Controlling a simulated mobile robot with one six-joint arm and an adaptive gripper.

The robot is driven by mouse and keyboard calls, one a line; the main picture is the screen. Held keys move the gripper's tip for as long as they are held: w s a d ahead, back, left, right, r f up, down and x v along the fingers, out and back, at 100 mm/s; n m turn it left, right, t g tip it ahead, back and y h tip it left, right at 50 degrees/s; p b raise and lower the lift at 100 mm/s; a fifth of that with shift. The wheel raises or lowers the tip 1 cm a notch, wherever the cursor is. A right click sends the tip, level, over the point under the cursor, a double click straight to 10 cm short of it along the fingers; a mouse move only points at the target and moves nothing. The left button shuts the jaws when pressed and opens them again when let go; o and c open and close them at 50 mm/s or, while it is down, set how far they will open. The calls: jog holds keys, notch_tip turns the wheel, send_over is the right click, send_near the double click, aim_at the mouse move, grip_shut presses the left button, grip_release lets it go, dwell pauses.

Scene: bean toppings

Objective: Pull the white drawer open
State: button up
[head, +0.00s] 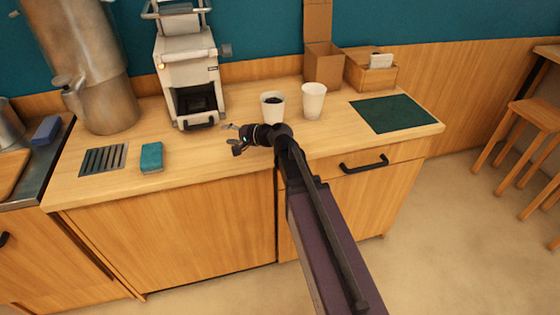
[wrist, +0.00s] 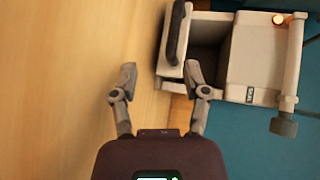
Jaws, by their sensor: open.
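A white machine (head: 188,70) stands at the back of the wooden counter. Low on its front is the white drawer, with a dark handle (head: 200,124); a dark recess shows just above and behind it. How far the drawer is open I cannot tell. In the wrist view the dark handle (wrist: 177,32) is at the top, beside the white machine body (wrist: 255,60). My gripper (head: 232,138) is open and empty, right of and in front of the handle, apart from it. In the wrist view its two fingers (wrist: 160,76) are spread, with the handle beyond them.
A cup with dark contents (head: 272,106) and a white cup (head: 314,100) stand to the right of my gripper. A teal sponge (head: 151,157) and a slotted drain (head: 103,159) lie to the left. A metal urn (head: 98,85) stands further left.

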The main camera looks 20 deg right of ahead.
jog(key=s+n+g+p, duration=0.1)
jog(key=s, duration=0.1)
jog(key=s+n+g+h+p, duration=0.1)
jog(key=s+p, duration=0.1)
jog(key=shift+f+n+g, duration=0.2)
jog(key=shift+n+g, duration=0.1)
jog(key=s+d+r+n+g+h+p, duration=0.1)
jog(key=s+d+n+g+h+p, duration=0.2)
jog(key=s+d+h+p, duration=0.2)
jog(key=s+d+r+n+g+h+p, duration=0.1)
jog(key=s+d+g+h+p, duration=0.3)
jog(key=s, duration=0.7)
jog(key=shift+s+d+r+n+h+p, duration=0.15)
jog(key=shift+d+r+n+h+p, duration=0.3)
jog(key=shift+d+n+p, duration=0.8)
jog(key=shift+a+f+m, duration=0.15)
jog(key=shift+a+m, duration=0.2)
